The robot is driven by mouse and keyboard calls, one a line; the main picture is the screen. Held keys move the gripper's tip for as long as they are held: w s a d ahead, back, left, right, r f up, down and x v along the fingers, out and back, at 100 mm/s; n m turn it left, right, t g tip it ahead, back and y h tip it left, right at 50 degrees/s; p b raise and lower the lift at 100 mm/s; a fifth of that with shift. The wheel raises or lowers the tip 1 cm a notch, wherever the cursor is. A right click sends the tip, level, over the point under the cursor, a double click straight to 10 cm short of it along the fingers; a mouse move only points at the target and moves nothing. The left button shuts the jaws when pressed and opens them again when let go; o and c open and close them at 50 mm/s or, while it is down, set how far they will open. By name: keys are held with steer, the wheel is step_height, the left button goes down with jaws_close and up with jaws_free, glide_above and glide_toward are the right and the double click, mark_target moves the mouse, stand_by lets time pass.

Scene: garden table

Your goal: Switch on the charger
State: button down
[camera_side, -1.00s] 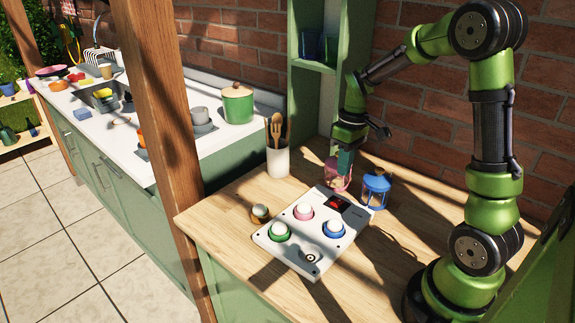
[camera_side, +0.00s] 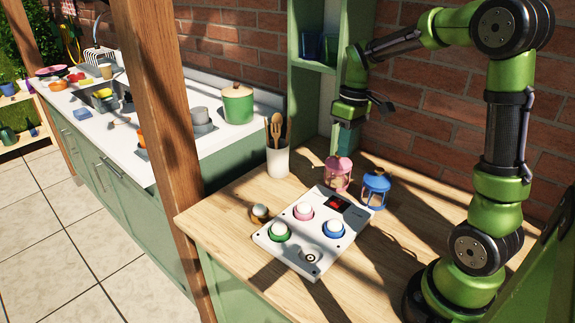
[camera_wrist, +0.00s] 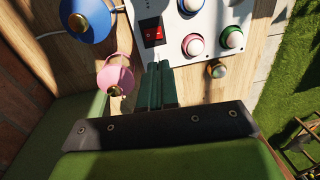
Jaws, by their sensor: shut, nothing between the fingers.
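The charger (camera_side: 290,250) is a white panel lying on the wooden counter, with round lamps in pink, green and blue rings. Its red rocker switch (camera_side: 336,203) sits in a dark frame at the far end. In the wrist view the red switch (camera_wrist: 153,33) shows just beyond my fingertips, bright red with small white marks. My gripper (camera_side: 346,147) is shut and empty, well above the counter, behind the charger's switch end. In the wrist view my gripper (camera_wrist: 158,66) has its green fingers together. I cannot tell which way the switch is tipped.
A pink lantern (camera_side: 338,172) and a blue lantern (camera_side: 375,189) stand behind the charger. A loose round lamp (camera_side: 260,213) rests at its left. A utensil holder (camera_side: 278,158) stands at the back left. A green shelf (camera_side: 295,100) rises behind my gripper.

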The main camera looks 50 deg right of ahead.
mark_target(335, 204)
steer(key=f, duration=0.4)
steer(key=a+f, duration=0.1)
steer(key=f, duration=0.9)
steer(key=shift+a, duration=0.3)
steer(key=shift+a+f, duration=0.15)
steer(key=shift+f, duration=0.1)
steer(key=shift+d+r, duration=0.2)
steer(key=shift+d, duration=0.7)
steer(key=shift+r, duration=0.15)
